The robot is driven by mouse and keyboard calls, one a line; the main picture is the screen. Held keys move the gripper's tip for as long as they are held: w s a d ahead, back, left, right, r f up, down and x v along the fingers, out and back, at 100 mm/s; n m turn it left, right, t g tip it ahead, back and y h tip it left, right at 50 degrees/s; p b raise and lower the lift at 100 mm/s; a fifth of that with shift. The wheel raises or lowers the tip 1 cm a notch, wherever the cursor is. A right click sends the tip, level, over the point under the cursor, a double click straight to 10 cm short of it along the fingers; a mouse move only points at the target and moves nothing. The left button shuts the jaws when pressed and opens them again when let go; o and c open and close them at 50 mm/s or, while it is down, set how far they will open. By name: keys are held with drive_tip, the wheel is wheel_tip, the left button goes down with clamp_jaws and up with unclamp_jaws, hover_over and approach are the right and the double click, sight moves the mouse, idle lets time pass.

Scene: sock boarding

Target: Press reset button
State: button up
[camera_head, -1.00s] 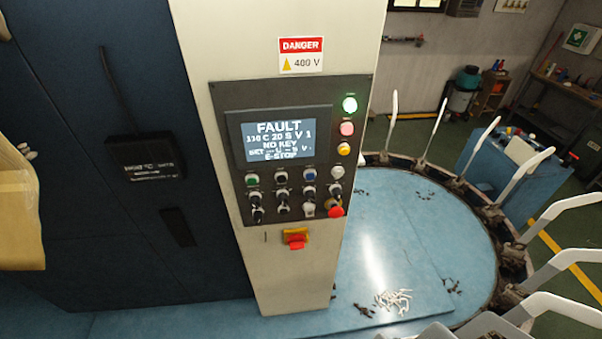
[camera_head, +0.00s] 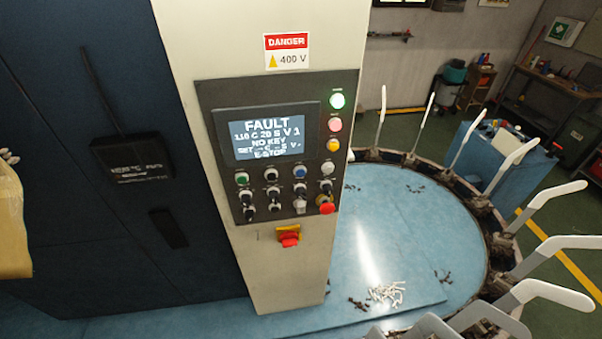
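The control panel (camera_head: 210,110) is a dark plate on a cream column. Its screen (camera_head: 268,138) reads FAULT, with NO KEY and E-STOP lines below. Under the screen is a row of small push buttons: a green button (camera_head: 242,178), a dark-rimmed pale one, a blue button (camera_head: 300,171) and a white button (camera_head: 327,168). Their labels are too small to read, so I cannot tell which is reset. Black selector knobs (camera_head: 272,190) sit below them. A red mushroom button (camera_head: 326,209) is at the lower right. My gripper is not in view.
Right of the column, curved white arms (camera_head: 433,113) ring a round blue table (camera_head: 400,245). A dark blue cabinet wall (camera_head: 60,230) stands left.

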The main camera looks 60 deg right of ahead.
clamp_jaws()
idle(1.0)
